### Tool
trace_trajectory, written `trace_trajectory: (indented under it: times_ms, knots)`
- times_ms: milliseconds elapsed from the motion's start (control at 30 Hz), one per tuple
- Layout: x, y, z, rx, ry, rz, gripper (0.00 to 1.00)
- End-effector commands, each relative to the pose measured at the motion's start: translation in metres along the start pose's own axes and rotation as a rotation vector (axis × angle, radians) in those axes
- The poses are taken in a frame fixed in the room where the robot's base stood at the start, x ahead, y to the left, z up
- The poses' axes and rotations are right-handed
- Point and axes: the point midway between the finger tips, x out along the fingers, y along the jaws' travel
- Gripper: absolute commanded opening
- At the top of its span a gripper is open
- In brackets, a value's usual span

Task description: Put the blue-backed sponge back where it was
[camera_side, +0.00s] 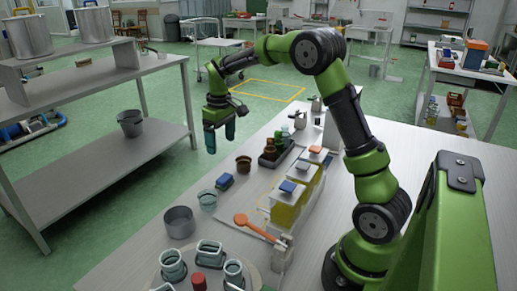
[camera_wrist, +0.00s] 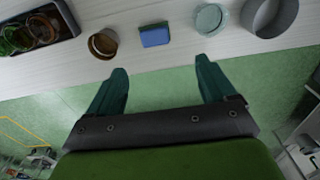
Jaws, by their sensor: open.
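The blue-backed sponge (camera_side: 225,181) lies on the pale table near its left edge, between a small brown pot (camera_side: 243,164) and a teal glass dish (camera_side: 208,199). My gripper (camera_side: 220,144) is open and empty, raised beyond the table's edge. In the wrist view its two teal fingertips (camera_wrist: 160,64) are spread, with green floor between them.
A grey round pan (camera_side: 179,222) stands near the dish. A dark tray (camera_side: 276,153) with small items lies past the brown pot. Yellow containers (camera_side: 287,207) with blue tops and an orange spoon (camera_side: 253,226) are further in. A metal shelf unit (camera_side: 110,150) stands left across open floor.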

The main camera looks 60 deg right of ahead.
Motion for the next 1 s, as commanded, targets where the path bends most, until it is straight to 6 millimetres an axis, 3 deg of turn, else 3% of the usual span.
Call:
trace_trajectory:
  times_ms: [200,400,600,700,833,1000]
  knots:
    - [-0.068,-0.056,0.047,0.076,0.169,-0.038,0.84]
    - [-0.105,-0.107,0.115,0.169,0.336,-0.111,0.84]
    - [-0.11,-0.142,0.181,0.258,0.475,-0.204,0.84]
    - [-0.106,-0.152,0.203,0.292,0.519,-0.243,0.84]
    - [-0.1,-0.158,0.218,0.32,0.55,-0.273,0.84]
    - [-0.098,-0.159,0.223,0.33,0.558,-0.283,0.84]
